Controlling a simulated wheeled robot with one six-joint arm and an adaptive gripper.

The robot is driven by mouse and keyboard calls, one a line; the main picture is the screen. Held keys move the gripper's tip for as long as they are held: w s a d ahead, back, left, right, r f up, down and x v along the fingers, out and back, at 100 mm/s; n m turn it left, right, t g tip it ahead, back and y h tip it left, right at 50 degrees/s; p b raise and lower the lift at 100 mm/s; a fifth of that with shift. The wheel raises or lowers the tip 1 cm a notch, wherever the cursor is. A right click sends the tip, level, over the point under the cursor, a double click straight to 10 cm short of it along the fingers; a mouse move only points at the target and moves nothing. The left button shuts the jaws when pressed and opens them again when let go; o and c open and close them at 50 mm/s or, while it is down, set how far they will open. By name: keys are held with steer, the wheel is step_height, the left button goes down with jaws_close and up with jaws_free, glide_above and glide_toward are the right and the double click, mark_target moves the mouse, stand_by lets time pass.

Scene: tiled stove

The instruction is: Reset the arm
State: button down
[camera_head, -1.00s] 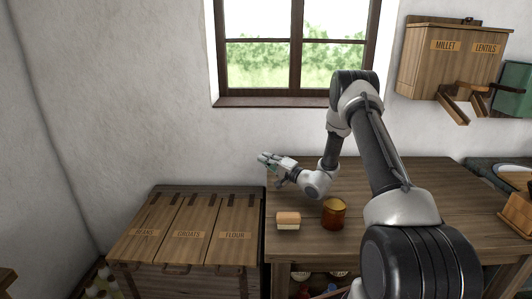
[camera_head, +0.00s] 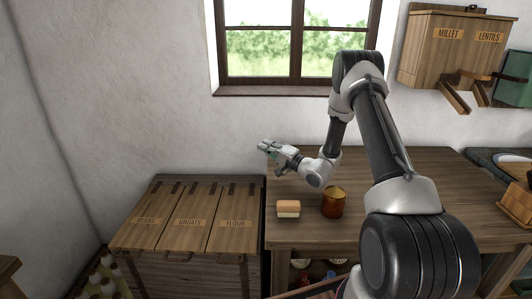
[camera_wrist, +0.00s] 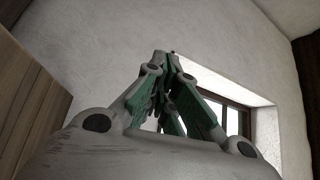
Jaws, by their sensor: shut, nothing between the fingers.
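My gripper (camera_head: 265,148) is shut and empty. In the head view it is held in the air at the left end of the wooden table, in front of the white wall and below the window. My arm reaches from the lower right, bends high in front of the window's right side and comes down to the left. In the wrist view the green-padded fingers (camera_wrist: 165,75) meet at their tips, with the wall and part of the window behind them.
A sponge-like block (camera_head: 288,208) and an amber jar (camera_head: 333,202) stand on the table (camera_head: 430,165) below my gripper. A wooden bin labelled beans, groats and flour (camera_head: 190,218) is at left. A millet and lentils box (camera_head: 455,50) hangs at upper right. Bottles (camera_head: 105,275) stand at lower left.

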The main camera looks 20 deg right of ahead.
step_height(320, 180, up, 6)
steer(key=r, duration=0.1)
steer(key=s+a+f+m+g+y, duration=0.2)
steer(key=s+a+f+g, duration=0.3)
steer(key=s, duration=0.4)
steer(key=s+n+g, duration=0.3)
steer(key=s+g, duration=0.6)
steer(key=s, duration=0.6)
steer(key=s+d+r+n+g+h, duration=0.2)
steer(key=s+d+r+h, duration=0.25)
steer(key=s, duration=0.35)
steer(key=s+d+r+n+g+h, duration=0.1)
steer(key=s+d+r+n+h, duration=0.15)
steer(key=s+d+h, duration=0.5)
steer(key=s+d+r+n+t+h, duration=0.1)
steer(key=s+r+t, duration=0.4)
steer(key=r, duration=0.7)
steer(key=shift+s+d+n, duration=0.5)
steer(key=shift+s+n, duration=0.6)
steer(key=shift+n, duration=0.15)
